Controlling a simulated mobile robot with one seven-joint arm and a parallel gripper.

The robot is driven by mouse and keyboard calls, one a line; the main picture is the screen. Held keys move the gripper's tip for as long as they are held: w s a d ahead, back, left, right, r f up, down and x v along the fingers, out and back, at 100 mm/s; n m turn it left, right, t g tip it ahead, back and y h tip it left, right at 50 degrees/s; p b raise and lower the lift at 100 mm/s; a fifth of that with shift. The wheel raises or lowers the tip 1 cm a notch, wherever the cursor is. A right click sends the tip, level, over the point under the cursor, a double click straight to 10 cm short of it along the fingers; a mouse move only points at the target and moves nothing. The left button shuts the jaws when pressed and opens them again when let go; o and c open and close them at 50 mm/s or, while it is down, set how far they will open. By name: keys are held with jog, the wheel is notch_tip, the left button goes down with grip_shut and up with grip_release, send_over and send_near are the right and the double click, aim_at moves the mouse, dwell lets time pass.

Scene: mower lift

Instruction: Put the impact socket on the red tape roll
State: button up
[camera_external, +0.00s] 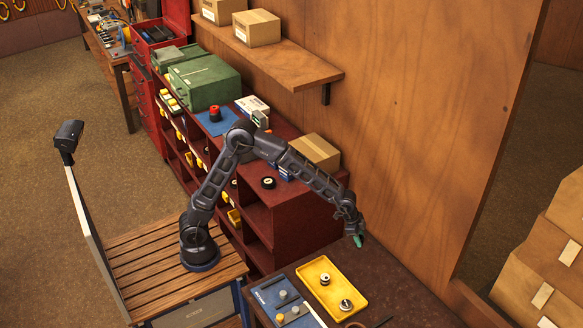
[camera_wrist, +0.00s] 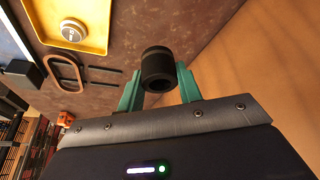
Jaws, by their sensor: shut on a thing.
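My gripper (camera_external: 359,240) hangs over the dark table at the lower right, far from the blue mat. In the wrist view, its green fingers (camera_wrist: 158,88) are shut on the black impact socket (camera_wrist: 157,66), a short hollow cylinder held between the tips. The socket cannot be made out in the external view. A small red, roll-like thing (camera_external: 215,114), with some black on it, sits on the blue mat (camera_external: 226,126) on top of the dark red shelf unit. It looks like the red tape roll, but it is small in the picture. It does not show in the wrist view.
A yellow tray (camera_external: 325,262) with metal parts lies on the dark table, beside a blue-grey tray (camera_external: 264,296). A black ring (camera_external: 268,183), a cardboard box (camera_external: 315,151) and a green case (camera_external: 204,82) stand on the shelf unit. A wooden wall shelf (camera_external: 290,66) overhangs it.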

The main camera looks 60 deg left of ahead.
jog(key=w+a+r+n+t+y, duration=0.1)
jog(key=w+a+r+n, duration=0.2)
jog(key=w+a+r, duration=0.4)
jog(key=w+a+r+n+y, duration=0.1)
jog(key=w+a+r+n, duration=0.15)
jog(key=a+r, duration=0.4)
jog(key=w+a+r+n+t+y, duration=0.1)
jog(key=w+a+r+n, duration=0.1)
jog(key=w+a+r, duration=0.5)
jog(key=w+a+n+y, duration=0.2)
jog(key=a+n, duration=0.4)
jog(key=a, duration=3.6)
jog(key=s+a+r+n, duration=0.1)
jog(key=s+a, duration=0.1)
jog(key=a, duration=0.8)
jog(key=s+a+r+n, duration=0.1)
jog(key=s+a+r, duration=0.1)
jog(key=a, duration=0.8)
notch_tip(320, 180, up, 11)
jog(key=n+g+y, duration=0.1)
jog(key=n+y, duration=0.1)
jog(key=n, duration=0.3)
send_over(214, 107)
jog(key=shift+m, duration=0.25)
jog(key=f, duration=1.9)
jog(key=shift+d, duration=0.3)
